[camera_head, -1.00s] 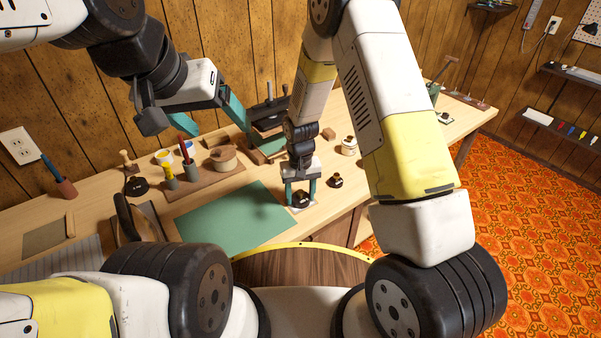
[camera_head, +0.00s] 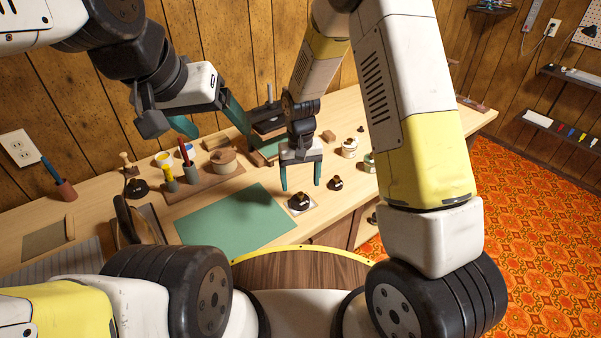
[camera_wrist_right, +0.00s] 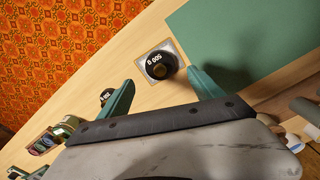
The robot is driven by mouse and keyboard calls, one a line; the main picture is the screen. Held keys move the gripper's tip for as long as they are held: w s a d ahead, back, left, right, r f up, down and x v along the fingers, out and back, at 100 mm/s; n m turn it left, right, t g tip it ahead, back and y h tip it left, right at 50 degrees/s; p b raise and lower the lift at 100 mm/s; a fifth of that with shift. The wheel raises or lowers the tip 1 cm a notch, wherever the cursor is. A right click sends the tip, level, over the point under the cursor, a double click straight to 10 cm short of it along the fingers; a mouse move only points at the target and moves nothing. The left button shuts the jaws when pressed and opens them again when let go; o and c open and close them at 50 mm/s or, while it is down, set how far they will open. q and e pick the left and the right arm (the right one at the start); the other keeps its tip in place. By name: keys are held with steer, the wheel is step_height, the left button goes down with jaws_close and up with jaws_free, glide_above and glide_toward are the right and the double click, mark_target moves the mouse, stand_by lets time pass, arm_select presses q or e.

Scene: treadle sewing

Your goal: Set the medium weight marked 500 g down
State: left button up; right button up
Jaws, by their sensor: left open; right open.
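The medium weight marked 500 g (camera_head: 299,202) is a black disc with a knob. It stands upright on a small pale square plate (camera_head: 292,211) beside the green mat. In the right wrist view the weight (camera_wrist_right: 159,65) shows its 500 g marking, and the plate (camera_wrist_right: 178,50) shows around it. My right gripper (camera_head: 301,188) is open and empty, raised just above and behind the weight, apart from it. In the right wrist view its fingers (camera_wrist_right: 160,88) are spread wide. My left gripper (camera_head: 215,124) is open and empty over the back of the table, far from the weight.
A smaller black weight (camera_head: 335,183) stands right of the 500 g weight. The green mat (camera_head: 235,222) lies clear to the left. A larger black weight (camera_head: 137,188) and holders with tools stand further left. A white jar (camera_head: 349,147) stands behind, and a press-like tool (camera_head: 267,120) at the back.

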step_height(320, 180, up, 5)
step_height(320, 180, up, 16)
steer(key=r+m+t+y, duration=0.1)
steer(key=t+y, duration=0.1)
glide_above(300, 193)
steer(key=s+d, duration=0.5)
steer(key=d, duration=0.3)
steer(key=s+d+r+t, duration=0.2)
steer(key=s+d+r, duration=0.1)
steer(key=s, duration=0.4)
steer(key=s+d+r+m+t, duration=0.1)
steer(key=s+d+r+t, duration=0.1)
steer(key=s+r, duration=0.3)
steer(key=s+d, duration=0.1)
steer(key=s, duration=0.1)
steer(key=shift+s+d+r, duration=0.2)
steer(key=shift+s+r, duration=0.1)
steer(key=shift+s, duration=0.05)
